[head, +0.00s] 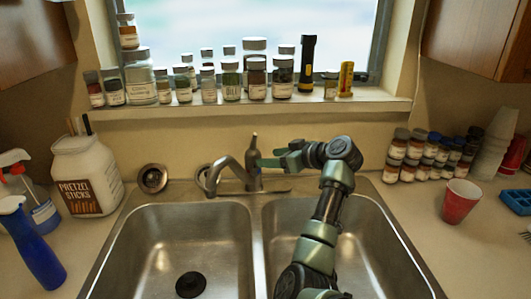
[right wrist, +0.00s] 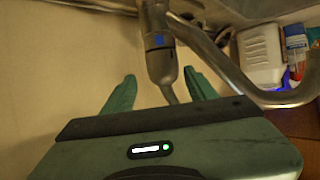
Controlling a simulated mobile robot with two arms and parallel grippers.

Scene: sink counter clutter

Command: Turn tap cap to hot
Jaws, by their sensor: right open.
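The metal tap (head: 226,172) stands behind the double sink, its spout curving to the left. Its cap (head: 254,154) with a thin upright lever sits on top of the tap body. My right gripper (head: 268,160) reaches in from the right at the height of the cap. In the right wrist view, my right gripper (right wrist: 160,76) is open, with one green finger on each side of the tap cap (right wrist: 163,66). A blue mark shows on the tap body just beyond the cap. I cannot tell whether a finger touches the cap. My left gripper is not in view.
The steel sink (head: 258,245) has two basins; my right arm crosses the right one. Jars and a black flashlight (head: 307,65) line the windowsill (head: 240,108) above. A pretzel jar (head: 88,175) and spray bottles stand left; spice jars and a red cup (head: 460,203) stand right.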

